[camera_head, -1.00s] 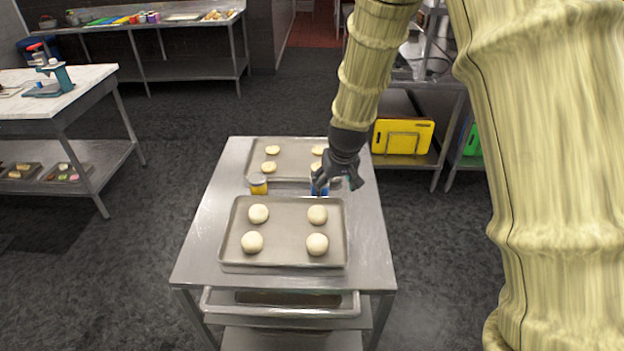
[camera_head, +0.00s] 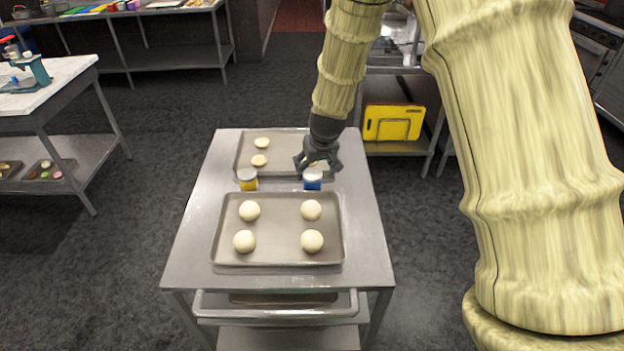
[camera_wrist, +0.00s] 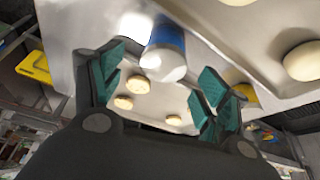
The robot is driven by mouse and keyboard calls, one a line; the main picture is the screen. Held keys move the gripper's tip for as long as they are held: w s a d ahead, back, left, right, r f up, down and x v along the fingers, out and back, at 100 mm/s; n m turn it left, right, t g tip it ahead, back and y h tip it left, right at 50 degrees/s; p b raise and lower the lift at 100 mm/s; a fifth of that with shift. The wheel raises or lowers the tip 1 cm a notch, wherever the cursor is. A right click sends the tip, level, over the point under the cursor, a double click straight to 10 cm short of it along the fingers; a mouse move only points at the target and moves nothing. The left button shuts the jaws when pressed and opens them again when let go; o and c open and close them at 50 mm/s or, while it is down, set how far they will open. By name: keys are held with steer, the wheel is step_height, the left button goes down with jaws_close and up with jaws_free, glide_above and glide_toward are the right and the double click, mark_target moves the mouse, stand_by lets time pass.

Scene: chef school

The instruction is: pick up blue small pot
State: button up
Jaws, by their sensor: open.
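The blue small pot (camera_head: 312,180), blue with a white lid, stands on the metal cart between the two trays. It also shows in the wrist view (camera_wrist: 166,48), beyond and between my open fingers. My gripper (camera_head: 317,168) is open and empty, just above and behind the pot in the head view. In the wrist view its teal finger pads (camera_wrist: 155,85) are spread to either side, with the pot apart from both pads as far as I can see.
A yellow pot (camera_head: 247,180) stands left of the blue one. The front tray (camera_head: 278,237) holds several dough balls; the back tray (camera_head: 285,146) holds flatter pieces. The metal cart (camera_head: 193,237) has a front handle. A yellow board (camera_head: 394,122) stands on a shelf behind.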

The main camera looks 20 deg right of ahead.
mark_target(313, 173)
steer(key=shift+s+r, duration=0.1)
steer(key=shift+s, duration=0.15)
steer(key=shift+p, duration=0.4)
steer(key=x, duration=0.1)
steer(key=p+x, duration=0.1)
steer(key=x, duration=0.1)
steer(key=shift+w+a, duration=0.2)
steer(key=shift+w, duration=0.1)
steer(key=shift+f+p, duration=0.4)
steer(key=shift+f, duration=0.15)
steer(key=shift+w+f, duration=0.25)
steer(key=shift+f, duration=0.2)
steer(key=shift+s, duration=0.1)
steer(key=shift+c, duration=0.4)
steer(key=shift+r, duration=0.1)
steer(key=c, duration=1.1)
